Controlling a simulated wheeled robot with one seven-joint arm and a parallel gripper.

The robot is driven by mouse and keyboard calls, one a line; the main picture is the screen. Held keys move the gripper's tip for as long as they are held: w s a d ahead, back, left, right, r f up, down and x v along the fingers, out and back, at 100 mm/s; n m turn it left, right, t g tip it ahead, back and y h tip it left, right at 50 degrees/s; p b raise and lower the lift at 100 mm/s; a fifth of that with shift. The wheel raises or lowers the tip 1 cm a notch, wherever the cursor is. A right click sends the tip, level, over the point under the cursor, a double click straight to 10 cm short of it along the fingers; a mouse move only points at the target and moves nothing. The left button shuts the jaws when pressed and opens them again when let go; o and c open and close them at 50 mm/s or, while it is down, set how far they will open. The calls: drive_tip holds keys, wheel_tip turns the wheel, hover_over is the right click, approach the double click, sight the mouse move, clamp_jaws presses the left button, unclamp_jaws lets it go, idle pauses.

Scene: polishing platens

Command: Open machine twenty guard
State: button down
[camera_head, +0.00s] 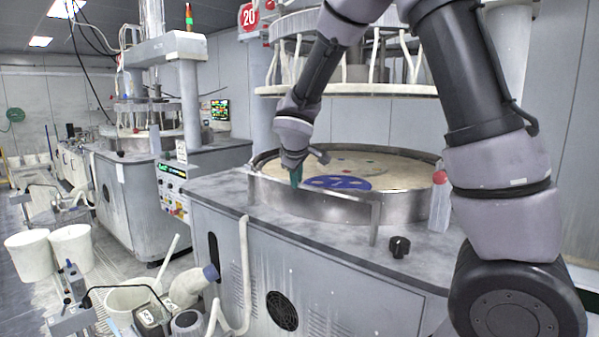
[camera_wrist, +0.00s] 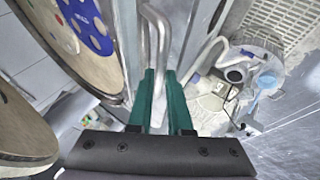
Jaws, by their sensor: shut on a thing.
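Machine twenty (camera_head: 300,265) carries the red number 20 sign (camera_head: 249,16) behind it. A curved metal guard wall (camera_head: 335,208) stands around the front of its round platen (camera_head: 390,165). In the wrist view, a bent metal bar (camera_wrist: 160,40), which looks like the guard's handle, runs between the green fingers of my gripper (camera_wrist: 160,98). My gripper is shut on this bar. In the head view, my gripper (camera_head: 296,180) points down at the left front of the guard rim.
A blue holed disc (camera_head: 338,183) lies on the platen. A clear bottle with a red cap (camera_head: 439,200) and a black knob (camera_head: 400,246) sit on the right front deck. A control panel (camera_head: 173,190) is at the left. Buckets (camera_head: 72,248) and hoses crowd the floor at left.

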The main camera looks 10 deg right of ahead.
drive_tip(key=shift+s+a+f, duration=0.25)
drive_tip(key=shift+a+f, duration=0.05)
drive_tip(key=shift+f, duration=0.4)
drive_tip(key=shift+s+a+f, duration=0.25)
drive_tip(key=shift+f, duration=0.45)
drive_tip(key=c, duration=0.8)
unclamp_jaws()
drive_tip(key=shift+c, duration=0.2)
drive_tip(key=shift+r, duration=0.1)
drive_tip(key=v, duration=1)
drive_tip(key=shift+s+r, duration=0.2)
drive_tip(key=shift+s, duration=0.1)
drive_tip(key=shift+a, duration=0.1)
